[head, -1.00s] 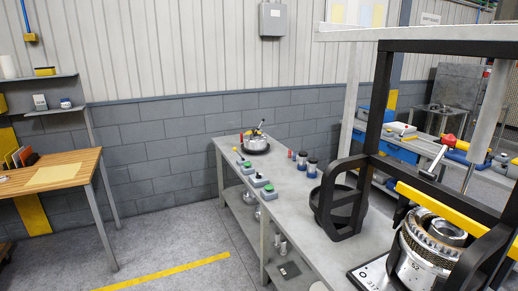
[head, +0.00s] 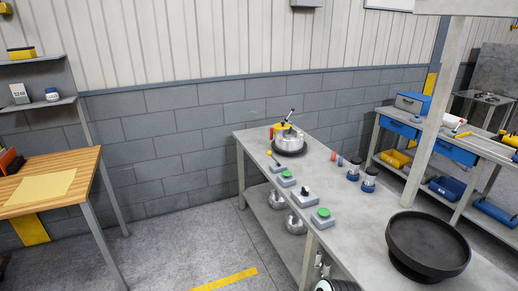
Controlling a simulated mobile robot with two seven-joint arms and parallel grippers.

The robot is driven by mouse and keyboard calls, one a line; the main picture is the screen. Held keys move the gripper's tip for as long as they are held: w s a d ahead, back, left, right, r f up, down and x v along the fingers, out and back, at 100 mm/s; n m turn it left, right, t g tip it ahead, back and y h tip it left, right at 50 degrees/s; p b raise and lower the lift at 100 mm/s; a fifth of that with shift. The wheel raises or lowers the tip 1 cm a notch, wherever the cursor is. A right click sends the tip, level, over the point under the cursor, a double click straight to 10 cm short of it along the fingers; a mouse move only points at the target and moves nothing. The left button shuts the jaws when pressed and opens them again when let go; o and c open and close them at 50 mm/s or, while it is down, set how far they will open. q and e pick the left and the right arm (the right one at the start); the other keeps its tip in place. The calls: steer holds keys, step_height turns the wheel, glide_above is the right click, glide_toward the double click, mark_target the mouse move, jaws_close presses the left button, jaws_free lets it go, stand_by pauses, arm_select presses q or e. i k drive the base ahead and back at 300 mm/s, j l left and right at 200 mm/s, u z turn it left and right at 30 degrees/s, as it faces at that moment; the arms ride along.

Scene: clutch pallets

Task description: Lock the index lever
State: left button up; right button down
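A round silver metal part (head: 288,138) sits on a dark turntable-like base (head: 290,150) at the far end of the grey workbench. A short lever with a dark tip (head: 289,115) sticks up at a slant from it. A yellow and a red piece show behind its left side. I cannot tell whether this lever is the index lever or whether it is locked. A small box with a black knob (head: 306,190) stands at the bench's left edge between two green-button boxes (head: 287,175) (head: 322,214). Neither of my grippers shows.
A wide empty black dish (head: 428,240) stands on the near right of the workbench (head: 350,222). A pale post (head: 437,110) rises behind the dish. A wooden-topped table (head: 40,185) is at left, with open floor between.

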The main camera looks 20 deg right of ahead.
mark_target(269, 153)
steer(key=i+z, duration=0.15)
steer(key=i, duration=0.35)
steer(key=i+j+z, duration=0.15)
steer(key=i, duration=0.4)
steer(key=i+j+z, duration=0.2)
steer(key=i, duration=0.3)
steer(key=i+l+u, duration=0.35)
steer(key=i+l, duration=0.75)
